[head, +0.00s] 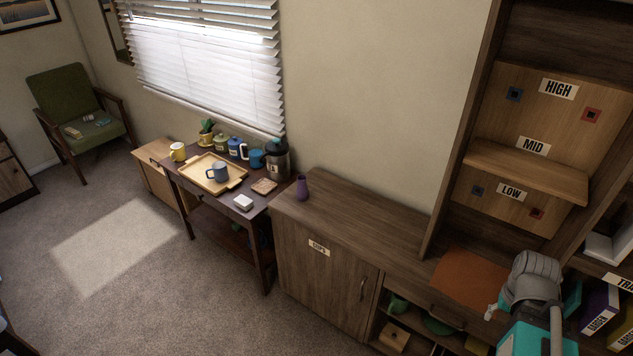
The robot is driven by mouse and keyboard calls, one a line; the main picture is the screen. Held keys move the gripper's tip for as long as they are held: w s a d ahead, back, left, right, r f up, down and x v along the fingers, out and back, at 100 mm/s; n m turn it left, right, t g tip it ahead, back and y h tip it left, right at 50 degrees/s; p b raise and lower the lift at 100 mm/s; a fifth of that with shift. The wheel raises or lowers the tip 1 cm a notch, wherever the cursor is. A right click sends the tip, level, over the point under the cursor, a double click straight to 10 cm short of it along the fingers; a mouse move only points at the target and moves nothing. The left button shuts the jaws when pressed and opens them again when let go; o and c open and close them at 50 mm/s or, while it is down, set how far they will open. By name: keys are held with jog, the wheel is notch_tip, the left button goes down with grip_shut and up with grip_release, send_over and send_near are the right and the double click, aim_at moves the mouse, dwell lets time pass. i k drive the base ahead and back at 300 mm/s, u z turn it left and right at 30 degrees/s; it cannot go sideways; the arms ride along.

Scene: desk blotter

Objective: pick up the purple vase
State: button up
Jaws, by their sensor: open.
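The purple vase (302,188) is small and slim with a narrow neck. It stands upright on the left end of the wooden cabinet top (350,212), near the side table. My gripper (492,312) shows at the lower right, beside the orange-brown blotter. It is open and far from the vase, with most of the cabinet top between them. My grey and teal arm hides part of the gripper and the shelf behind it.
A dark side table (222,206) left of the cabinet holds a wooden tray (236,183), mugs, jars and a dark urn (277,160). A tall shelf unit (528,170) rises at the right. The cabinet top between vase and blotter (468,279) is clear.

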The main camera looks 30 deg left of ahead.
aim_at(302, 191)
jog(key=u, duration=0.35)
jog(key=i, duration=0.9)
jog(key=u, duration=0.7)
